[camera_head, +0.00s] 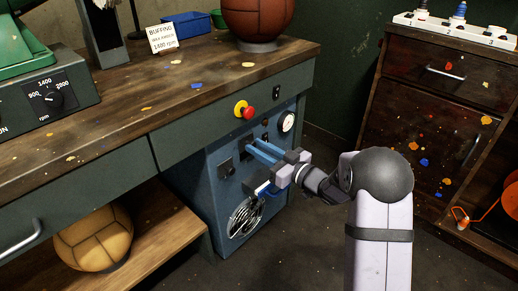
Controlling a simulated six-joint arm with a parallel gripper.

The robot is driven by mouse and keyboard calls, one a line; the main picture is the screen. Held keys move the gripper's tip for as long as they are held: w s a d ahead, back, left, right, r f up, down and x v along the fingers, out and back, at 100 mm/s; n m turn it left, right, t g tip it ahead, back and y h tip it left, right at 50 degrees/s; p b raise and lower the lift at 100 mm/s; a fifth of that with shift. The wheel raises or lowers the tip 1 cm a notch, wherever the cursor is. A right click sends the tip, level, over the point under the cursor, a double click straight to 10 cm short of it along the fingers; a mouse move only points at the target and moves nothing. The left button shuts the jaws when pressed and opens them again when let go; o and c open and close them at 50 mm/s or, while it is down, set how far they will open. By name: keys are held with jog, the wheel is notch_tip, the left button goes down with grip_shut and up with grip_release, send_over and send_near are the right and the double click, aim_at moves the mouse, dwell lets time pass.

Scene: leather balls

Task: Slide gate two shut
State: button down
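A blue machine cabinet (222,200) stands under the workbench, with a round grille, a gauge (287,122) and blue pipes (263,152) on its face. Dark and pale fittings sit on or beside the pipes. I cannot tell which of them is gate two or how far it is open. My gripper (278,176) is at the front of the cabinet, close to the pipes and a pale fitting below them. Its fingertips are small and partly mixed with these parts, so I cannot tell whether they touch or hold anything.
A red button on a yellow base (244,110) sits above the cabinet. The bench (120,130) holds a brown leather ball (257,20) and a sign (162,38). A tan ball (93,240) lies on the lower shelf. A drawer cabinet (425,115) stands right; floor shows between.

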jog(key=shift+f+b, duration=1.05)
jog(key=shift+f, duration=1.5)
jog(key=c, duration=1.6)
grip_release()
jog(key=shift+f, duration=0.1)
jog(key=shift+o, duration=0.2)
jog(key=p+v, duration=0.2)
jog(key=v, duration=0.5)
jog(key=shift+s+p, duration=0.2)
jog(key=shift+p, duration=0.1)
jog(key=shift+d, duration=0.15)
